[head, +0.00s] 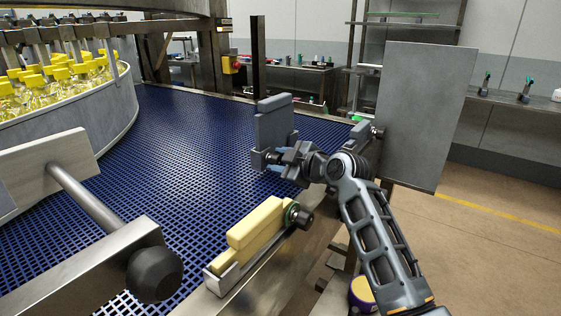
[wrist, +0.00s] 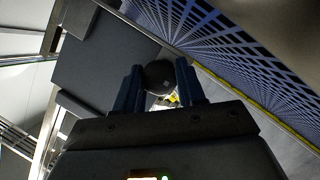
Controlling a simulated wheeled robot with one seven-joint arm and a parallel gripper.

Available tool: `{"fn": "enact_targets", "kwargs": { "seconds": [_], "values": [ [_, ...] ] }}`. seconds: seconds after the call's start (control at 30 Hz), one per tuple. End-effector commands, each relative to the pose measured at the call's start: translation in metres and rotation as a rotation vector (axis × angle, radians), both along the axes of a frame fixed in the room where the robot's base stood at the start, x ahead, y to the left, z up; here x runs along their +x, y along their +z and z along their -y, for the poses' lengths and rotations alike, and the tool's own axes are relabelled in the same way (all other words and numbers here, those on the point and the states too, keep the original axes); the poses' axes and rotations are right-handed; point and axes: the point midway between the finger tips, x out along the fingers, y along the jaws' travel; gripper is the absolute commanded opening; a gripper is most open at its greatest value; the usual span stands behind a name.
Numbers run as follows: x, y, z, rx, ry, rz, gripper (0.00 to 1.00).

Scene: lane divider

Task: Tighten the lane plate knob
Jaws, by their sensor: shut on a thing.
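My gripper (head: 273,158) is over the near right part of the conveyor in the head view. In the wrist view, its two blue fingers (wrist: 160,88) are shut on a round black knob (wrist: 160,74), one finger on each side. The knob is mostly hidden by my gripper in the head view. A dark grey upright plate (head: 274,124) stands just behind my fingertips. A dark plate (wrist: 105,55) also fills the left of the wrist view, beside the knob. I cannot tell how tight the knob is.
A large black knob (head: 155,273) on a rod is at front left. A yellow block (head: 255,225) with a dark end knob (head: 299,217) sits on the near rail. A large grey panel (head: 425,110) stands right of my arm. The blue mesh belt (head: 190,150) is largely clear.

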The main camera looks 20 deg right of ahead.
Motion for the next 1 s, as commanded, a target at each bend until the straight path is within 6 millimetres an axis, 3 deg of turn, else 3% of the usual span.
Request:
{"fn": "enact_targets", "kwargs": {
  "seconds": [0.2, 0.57, 1.0],
  "values": [
    [-0.0002, -0.0004, -0.0001, 0.000, 0.001, -0.001, 0.09],
    [0.0000, 0.0002, 0.0002, 0.055, 0.001, -0.041, 0.09],
    [0.0012, 0.0010, 0.0014, 0.342, 0.001, -0.249, 0.09]
  ]
}}
